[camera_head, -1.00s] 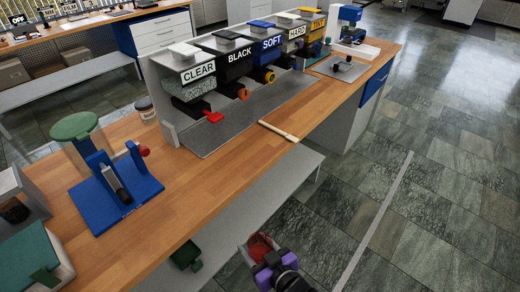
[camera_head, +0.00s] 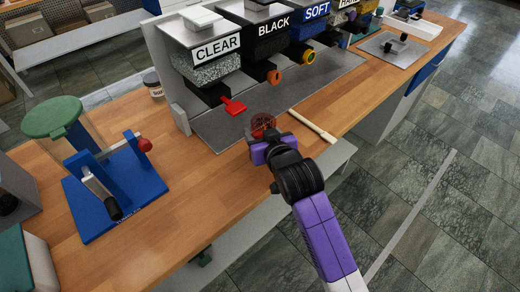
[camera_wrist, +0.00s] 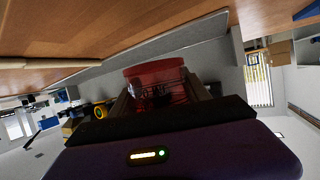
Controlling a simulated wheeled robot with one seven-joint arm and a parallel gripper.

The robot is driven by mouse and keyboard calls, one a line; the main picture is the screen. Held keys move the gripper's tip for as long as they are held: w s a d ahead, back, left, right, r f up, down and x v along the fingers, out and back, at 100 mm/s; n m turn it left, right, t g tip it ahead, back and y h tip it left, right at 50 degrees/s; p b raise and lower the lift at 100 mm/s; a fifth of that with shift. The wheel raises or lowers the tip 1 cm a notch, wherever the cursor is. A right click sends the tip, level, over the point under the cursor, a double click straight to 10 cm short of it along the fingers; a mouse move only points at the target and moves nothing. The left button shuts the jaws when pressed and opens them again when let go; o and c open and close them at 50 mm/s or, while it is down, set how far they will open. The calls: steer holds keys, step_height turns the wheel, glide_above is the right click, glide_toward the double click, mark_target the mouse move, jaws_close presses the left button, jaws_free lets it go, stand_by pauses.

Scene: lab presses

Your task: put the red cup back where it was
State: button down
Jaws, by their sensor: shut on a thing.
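The red cup (camera_head: 263,123) is translucent with a dark mark on its side. It shows in the wrist view (camera_wrist: 157,84) between the fingers. My gripper (camera_head: 266,142) is shut on it, near the front edge of the grey mat under the dispensers. My gripper hides part of the cup in the head view. I cannot tell whether the cup touches the mat or the wood or hangs above them.
Dispensers labelled CLEAR (camera_head: 212,68), BLACK (camera_head: 258,43) and SOFT (camera_head: 307,25) stand behind the grey mat (camera_head: 215,133). A red lever (camera_head: 233,106) sticks out under CLEAR. A pale wooden stick (camera_head: 312,126) lies right of the cup. A blue press (camera_head: 110,190) stands left.

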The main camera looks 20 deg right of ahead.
steer(key=shift+f, duration=3.35)
steer(key=shift+f, duration=0.15)
steer(key=c, duration=0.5)
jaws_free()
steer(key=v, duration=1.2)
